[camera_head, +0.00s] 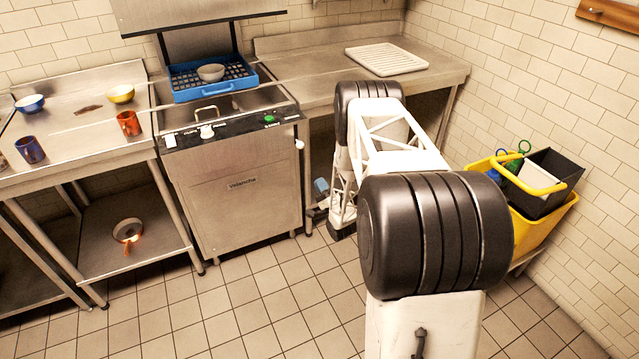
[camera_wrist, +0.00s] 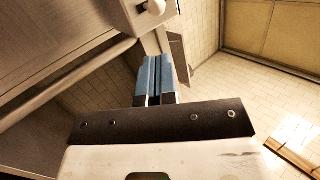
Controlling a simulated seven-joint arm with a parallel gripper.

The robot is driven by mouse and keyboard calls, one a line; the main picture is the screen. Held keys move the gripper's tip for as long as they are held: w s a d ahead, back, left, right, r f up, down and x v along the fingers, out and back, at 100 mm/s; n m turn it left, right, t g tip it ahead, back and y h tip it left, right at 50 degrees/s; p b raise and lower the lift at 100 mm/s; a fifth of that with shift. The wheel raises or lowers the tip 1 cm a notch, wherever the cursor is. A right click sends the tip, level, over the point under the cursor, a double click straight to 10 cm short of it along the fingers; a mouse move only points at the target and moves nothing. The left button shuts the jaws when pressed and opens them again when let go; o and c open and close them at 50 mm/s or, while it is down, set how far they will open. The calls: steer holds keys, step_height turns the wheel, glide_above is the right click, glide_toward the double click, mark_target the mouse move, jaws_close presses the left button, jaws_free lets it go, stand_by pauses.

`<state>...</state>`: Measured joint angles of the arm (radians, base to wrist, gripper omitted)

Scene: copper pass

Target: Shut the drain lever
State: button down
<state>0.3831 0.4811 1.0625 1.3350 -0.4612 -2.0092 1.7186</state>
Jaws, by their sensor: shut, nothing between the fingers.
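The steel dishwasher (camera_head: 235,190) stands between two steel tables, with its hood raised. A small white knob (camera_head: 299,144) sticks out at the right end of its front panel; it may be the drain lever, but its position is unclear. My gripper (camera_wrist: 161,60) has blue fingers pressed together, empty. In the head view my gripper (camera_head: 320,186) is small and partly hidden, low beside the machine's right side.
A blue rack (camera_head: 190,88) with a bowl (camera_head: 211,73) sits in the machine. A mug-and-bowl table (camera_head: 75,160) is at left. A yellow bin (camera_head: 545,222) is by the right wall. Floor in front is clear.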

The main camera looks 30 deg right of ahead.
steer(key=x, duration=1.3)
steer(key=shift+s, duration=0.1)
steer(key=shift+r, duration=0.2)
step_height(320, 180, up, 6)
steer(key=shift+r, duration=0.25)
stand_by(0.4)
steer(key=v, duration=1.4)
steer(key=shift+f, duration=0.25)
stand_by(0.5)
